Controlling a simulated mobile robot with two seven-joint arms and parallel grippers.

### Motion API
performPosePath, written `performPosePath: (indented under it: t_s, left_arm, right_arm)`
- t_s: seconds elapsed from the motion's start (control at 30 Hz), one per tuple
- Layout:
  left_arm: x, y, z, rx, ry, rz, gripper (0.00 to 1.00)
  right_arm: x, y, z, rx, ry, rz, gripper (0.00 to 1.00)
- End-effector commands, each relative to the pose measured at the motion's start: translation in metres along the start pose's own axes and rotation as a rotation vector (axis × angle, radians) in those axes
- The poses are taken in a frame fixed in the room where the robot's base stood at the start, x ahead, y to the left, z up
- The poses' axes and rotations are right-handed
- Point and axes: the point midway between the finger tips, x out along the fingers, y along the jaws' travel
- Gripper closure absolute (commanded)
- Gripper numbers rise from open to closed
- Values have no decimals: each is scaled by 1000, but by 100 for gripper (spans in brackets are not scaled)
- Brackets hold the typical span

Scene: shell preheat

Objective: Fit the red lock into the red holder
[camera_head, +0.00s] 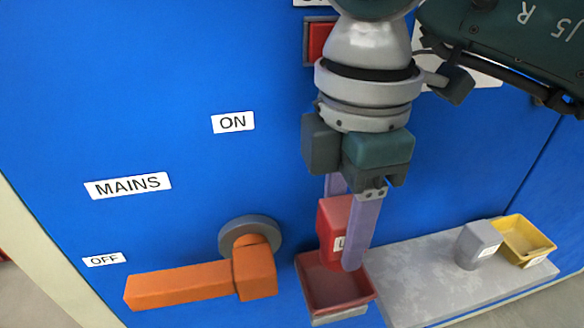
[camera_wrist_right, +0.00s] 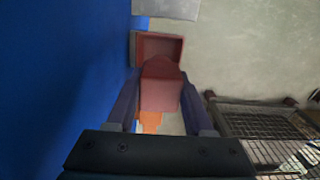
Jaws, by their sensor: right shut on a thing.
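The red lock (camera_head: 332,222) is a red block with a white label. My right gripper (camera_head: 347,225) points down and is shut on it, with a purple finger on each side. The red holder (camera_head: 334,288) is an open red tray on the blue panel, below the lock. The lock's lower end overlaps the holder's opening in the head view; I cannot tell whether it is inside. In the right wrist view the lock (camera_wrist_right: 161,92) lies between the fingers, and the holder (camera_wrist_right: 176,38) shows just beyond it. My left gripper is not in view.
An orange handle (camera_head: 190,284) sticks out left on the blue panel (camera_head: 130,100), by the OFF label. A grey shelf (camera_head: 420,285) at the right carries a grey block (camera_head: 478,245) and a yellow tray (camera_head: 523,240). A wire rack (camera_wrist_right: 265,135) shows in the wrist view.

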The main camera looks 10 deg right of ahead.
Motion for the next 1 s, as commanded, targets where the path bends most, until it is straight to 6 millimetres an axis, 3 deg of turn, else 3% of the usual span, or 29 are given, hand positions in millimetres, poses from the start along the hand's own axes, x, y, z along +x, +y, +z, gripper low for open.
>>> performPosePath:
  t_s: [0.17,0.4,0.9,0.93,1.0]
  left_arm:
    - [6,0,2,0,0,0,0]
    - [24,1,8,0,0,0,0]
    - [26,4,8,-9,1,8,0]
    - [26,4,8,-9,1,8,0]
    - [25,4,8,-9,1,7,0]
  right_arm:
    - [15,0,0,2,-1,0,100]
    - [56,2,0,3,-1,1,100]
    - [62,4,0,2,-1,2,100]
    - [61,4,0,2,-1,2,46]
    - [61,4,0,2,-1,2,38]
